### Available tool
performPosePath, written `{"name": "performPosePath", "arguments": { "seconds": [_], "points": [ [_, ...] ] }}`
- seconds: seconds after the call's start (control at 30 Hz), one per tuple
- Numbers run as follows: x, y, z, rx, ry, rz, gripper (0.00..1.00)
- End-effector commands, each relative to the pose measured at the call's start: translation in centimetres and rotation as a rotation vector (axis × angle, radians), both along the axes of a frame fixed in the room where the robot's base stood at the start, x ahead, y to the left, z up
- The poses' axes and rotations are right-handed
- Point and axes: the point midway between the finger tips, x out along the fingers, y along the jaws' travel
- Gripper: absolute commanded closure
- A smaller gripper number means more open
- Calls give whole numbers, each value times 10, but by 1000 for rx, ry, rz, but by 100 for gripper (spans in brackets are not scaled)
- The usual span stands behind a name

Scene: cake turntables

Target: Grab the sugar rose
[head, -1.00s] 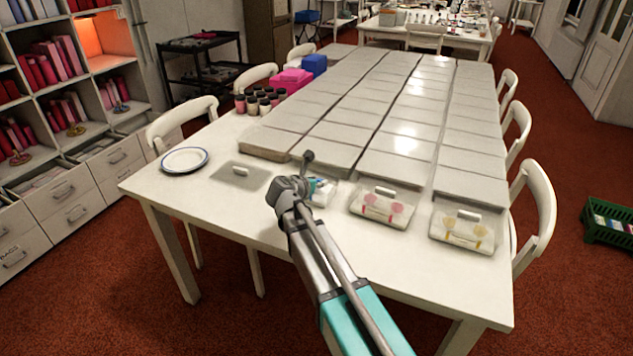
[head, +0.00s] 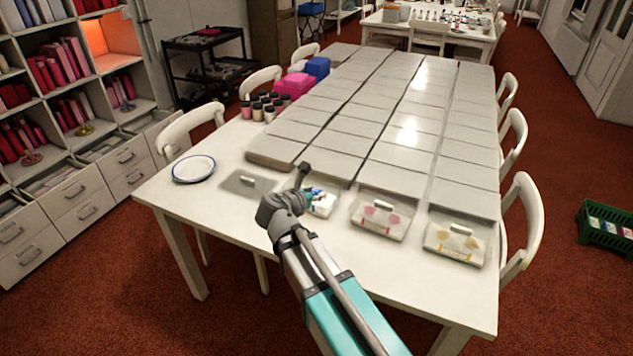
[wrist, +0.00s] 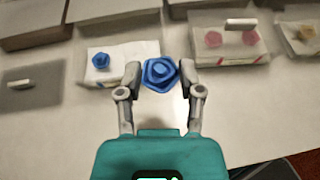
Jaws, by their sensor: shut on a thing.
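A blue sugar rose (wrist: 160,73) sits between the two fingers of my gripper (wrist: 160,76) in the wrist view. The fingers are shut on its left and right sides. A second blue rose (wrist: 101,60) lies on a white tray (wrist: 128,52) just beyond, to the left. In the head view my arm covers most of the gripper and the held rose; the white tray (head: 322,205) shows just right of my wrist, with a little blue on it.
Trays with pink roses (head: 380,213) and yellow roses (head: 456,239) stand to the right under clear lids. A lidded grey tray (head: 247,182) and a white plate (head: 194,169) are to the left. Rows of flat boxes (head: 395,130) fill the table behind. The front strip is clear.

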Motion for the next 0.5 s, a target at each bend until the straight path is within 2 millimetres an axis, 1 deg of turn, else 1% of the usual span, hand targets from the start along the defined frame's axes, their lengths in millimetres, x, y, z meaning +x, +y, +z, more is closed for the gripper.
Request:
{"name": "performPosePath", "arguments": {
  "seconds": [0.03, 0.2, 0.5],
  "points": [
    [-9, -1, 6, -1, 0, 0, 72],
    [-21, 1, 10, 0, 0, 1, 72],
    [-26, 2, 11, -1, 0, 0, 72]
  ]
}}
